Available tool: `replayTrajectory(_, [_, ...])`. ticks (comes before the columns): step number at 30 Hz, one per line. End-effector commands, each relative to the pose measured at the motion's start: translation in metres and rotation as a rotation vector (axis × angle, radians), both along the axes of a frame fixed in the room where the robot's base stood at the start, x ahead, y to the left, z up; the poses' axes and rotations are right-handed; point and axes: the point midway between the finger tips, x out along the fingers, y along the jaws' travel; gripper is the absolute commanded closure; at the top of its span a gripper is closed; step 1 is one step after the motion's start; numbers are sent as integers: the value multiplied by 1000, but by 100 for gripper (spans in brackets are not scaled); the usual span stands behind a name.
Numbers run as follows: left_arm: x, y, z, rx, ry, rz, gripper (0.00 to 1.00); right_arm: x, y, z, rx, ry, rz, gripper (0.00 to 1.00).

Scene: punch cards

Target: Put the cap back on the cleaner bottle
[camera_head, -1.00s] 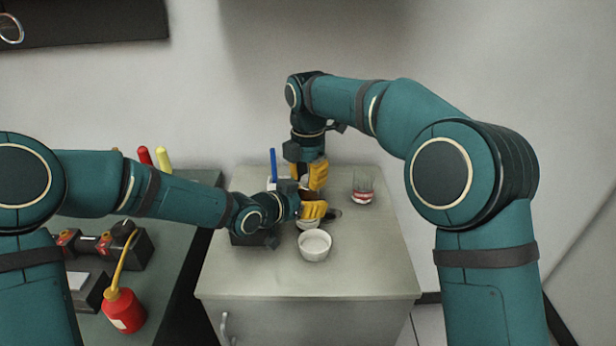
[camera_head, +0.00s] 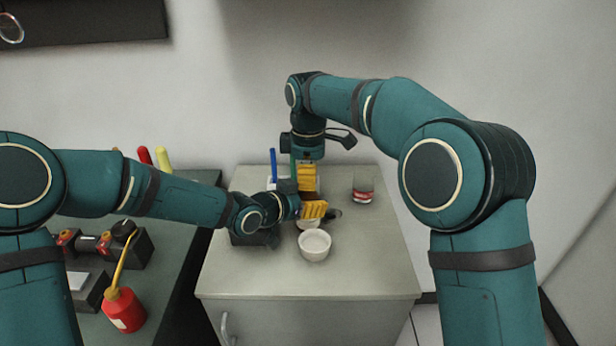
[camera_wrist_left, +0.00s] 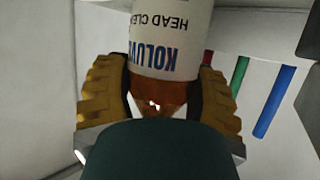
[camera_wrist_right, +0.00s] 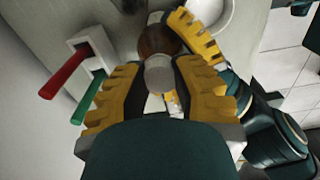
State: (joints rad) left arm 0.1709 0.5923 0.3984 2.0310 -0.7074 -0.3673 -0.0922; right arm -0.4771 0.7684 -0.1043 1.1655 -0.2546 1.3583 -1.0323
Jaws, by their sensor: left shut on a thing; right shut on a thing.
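The cleaner bottle (camera_wrist_left: 168,40) has a brown body and a white label reading "HEAD CLE…". My left gripper (camera_head: 314,210) is shut on the bottle; its fingers lie on both sides of the brown part in the left wrist view. My right gripper (camera_head: 308,178) is directly above, pointing down, shut on a small grey cap (camera_wrist_right: 158,76). In the right wrist view the cap lines up over the brown bottle top (camera_wrist_right: 157,42). I cannot tell whether cap and bottle neck touch; the fingers and bottle hide the contact in the head view.
A white bowl (camera_head: 314,244) stands just in front of the grippers. A glass with red and white contents (camera_head: 363,188) stands to the right. A white pen holder (camera_wrist_right: 92,48) with coloured pens is close behind. The front of the cabinet top (camera_head: 260,278) is clear.

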Motion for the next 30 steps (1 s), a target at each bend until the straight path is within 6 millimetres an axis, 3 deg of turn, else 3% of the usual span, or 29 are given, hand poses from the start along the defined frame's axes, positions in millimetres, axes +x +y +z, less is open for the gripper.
replayTrajectory(1, [0,-1,1,0,-1,-1,100,0,0,0,1,0,1,66])
replayTrajectory(3, [0,-1,1,0,-1,-1,100,0,0,0,1,0,1,49])
replayTrajectory(11, [0,-1,1,0,-1,-1,100,0,0,2,1,0,2,49])
replayTrajectory(21, [0,-1,0,0,0,-2,100,0,1,40,3,-2,3,49])
replayTrajectory(30, [0,0,0,0,-1,0,100,0,0,45,1,0,3,49])
